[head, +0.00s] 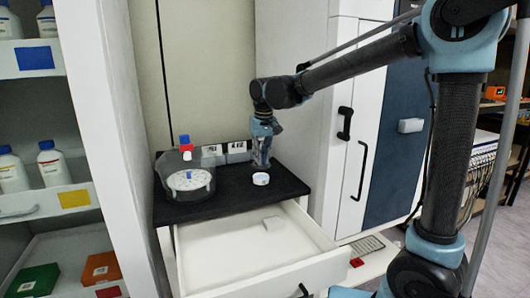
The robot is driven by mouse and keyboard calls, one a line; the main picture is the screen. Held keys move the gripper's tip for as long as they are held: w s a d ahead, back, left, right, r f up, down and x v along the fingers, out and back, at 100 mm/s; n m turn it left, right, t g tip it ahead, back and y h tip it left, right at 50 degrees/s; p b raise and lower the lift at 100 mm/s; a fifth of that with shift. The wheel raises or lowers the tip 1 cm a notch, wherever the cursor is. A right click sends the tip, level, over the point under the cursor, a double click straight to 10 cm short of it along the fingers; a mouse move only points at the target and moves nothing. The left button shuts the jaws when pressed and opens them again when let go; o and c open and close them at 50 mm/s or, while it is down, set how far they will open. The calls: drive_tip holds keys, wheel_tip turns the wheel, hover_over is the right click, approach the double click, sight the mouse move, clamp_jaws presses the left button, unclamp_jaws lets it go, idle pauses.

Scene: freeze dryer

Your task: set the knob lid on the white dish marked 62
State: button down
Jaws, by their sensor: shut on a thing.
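A small round white dish (261,179) with a faint mark on its side stands on the black worktop (222,203), near its right front. The number is too small to read. My gripper (262,166) points down just behind and above the dish in this view. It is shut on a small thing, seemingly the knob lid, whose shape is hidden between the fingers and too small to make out. I cannot tell whether that thing touches the dish.
Two white labelled things (237,148) stand at the back. Bottle shelves (22,128) stand left.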

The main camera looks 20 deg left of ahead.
sight(261, 167)
drive_tip(key=shift+f, duration=1.85)
drive_tip(key=shift+s+f, duration=0.1)
drive_tip(key=shift+f, duration=0.25)
idle(0.4)
drive_tip(key=c, duration=1.1)
unclamp_jaws()
drive_tip(key=shift+r, duration=0.1)
drive_tip(key=shift+r, duration=2.85)
drive_tip(key=shift+s, duration=0.1)
